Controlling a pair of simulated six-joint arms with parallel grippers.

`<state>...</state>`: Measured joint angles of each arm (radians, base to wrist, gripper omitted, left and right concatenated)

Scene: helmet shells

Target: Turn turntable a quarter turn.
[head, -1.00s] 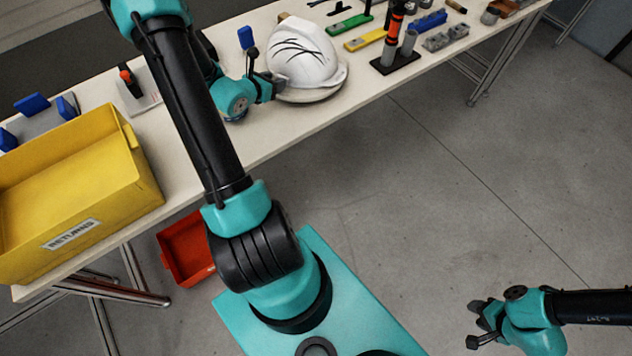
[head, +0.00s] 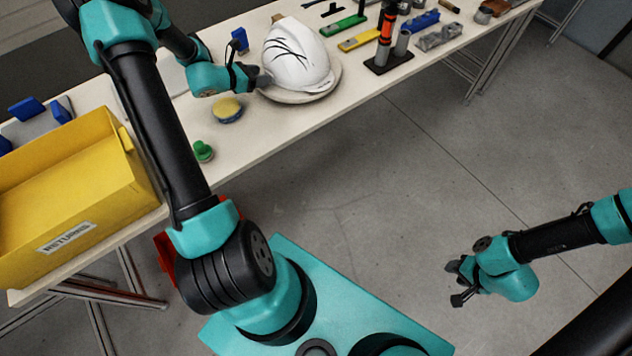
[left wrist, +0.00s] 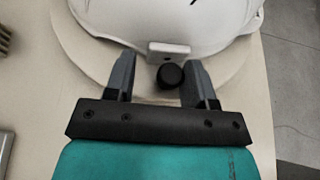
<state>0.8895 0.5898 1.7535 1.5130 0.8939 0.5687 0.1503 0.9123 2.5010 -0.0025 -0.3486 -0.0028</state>
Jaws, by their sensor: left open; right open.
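The turntable (head: 322,92) is a round pale disc on the table. Its rim also shows in the left wrist view (left wrist: 72,50). A white helmet shell (head: 296,56) with dark curved lines sits on it and also fills the top of the left wrist view (left wrist: 160,22). My left gripper (head: 262,80) is at the left edge of the turntable, close to the helmet. In the left wrist view its fingers (left wrist: 160,78) are apart, with a dark round knob (left wrist: 170,75) between them. Whether they touch the knob I cannot tell. My right gripper (head: 456,283) is open and empty above the floor.
A yellow bin (head: 70,195) labelled returns stands on the table at left. A yellow-topped round pad (head: 227,108) and a green-capped item (head: 203,150) lie near the front edge. A dark rack (head: 390,62) with upright tubes and several tools are right of the turntable.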

